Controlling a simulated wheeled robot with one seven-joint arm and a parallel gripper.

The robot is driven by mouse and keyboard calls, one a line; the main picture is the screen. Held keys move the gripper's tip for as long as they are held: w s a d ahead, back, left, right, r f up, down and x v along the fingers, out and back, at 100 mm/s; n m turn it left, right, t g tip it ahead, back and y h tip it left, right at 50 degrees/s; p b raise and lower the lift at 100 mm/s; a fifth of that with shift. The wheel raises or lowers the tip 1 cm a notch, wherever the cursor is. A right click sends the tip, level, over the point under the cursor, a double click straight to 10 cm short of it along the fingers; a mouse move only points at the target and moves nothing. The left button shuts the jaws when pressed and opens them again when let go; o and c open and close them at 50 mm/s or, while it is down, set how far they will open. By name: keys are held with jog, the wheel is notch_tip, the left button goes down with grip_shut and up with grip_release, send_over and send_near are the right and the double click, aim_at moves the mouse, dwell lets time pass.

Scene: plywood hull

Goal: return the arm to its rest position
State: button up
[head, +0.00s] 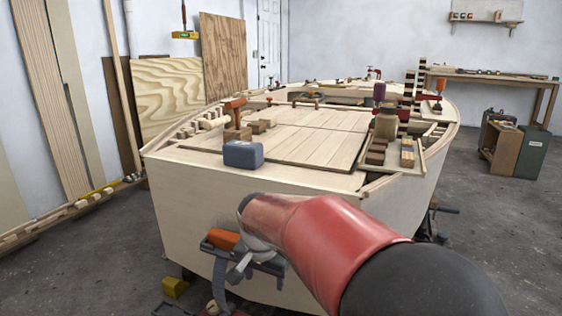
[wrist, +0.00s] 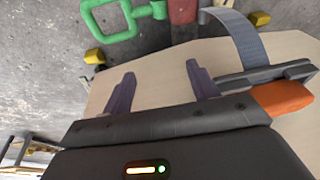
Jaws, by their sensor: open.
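My gripper (wrist: 160,88) shows in the wrist view with its two dark purple-grey fingers spread apart. Nothing is between the fingers; a pale plywood surface (wrist: 150,68) lies behind them. In the head view my red and black arm reaches from the lower right to just in front of the near end of the plywood hull (head: 190,205).
A blue-grey box (head: 243,155) stands on the hull's near edge, with blocks and clamps behind it. A grey strap (wrist: 245,40) and a green looped frame (wrist: 108,22) are close to my gripper. A yellow block (head: 175,288) is on the floor.

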jog(key=s+d+r+n+t+p, duration=0.1)
jog(key=s+d+r, duration=0.3)
jog(key=s+d, duration=0.5)
jog(key=s+d+r+n+t+p, duration=0.1)
jog(key=s+d+r+n+p, duration=0.1)
jog(key=s+d, duration=0.8)
jog(key=s+r+n, duration=0.1)
jog(key=s, duration=0.3)
jog(key=shift+d+r+t, duration=0.3)
jog(key=shift+r, duration=0.05)
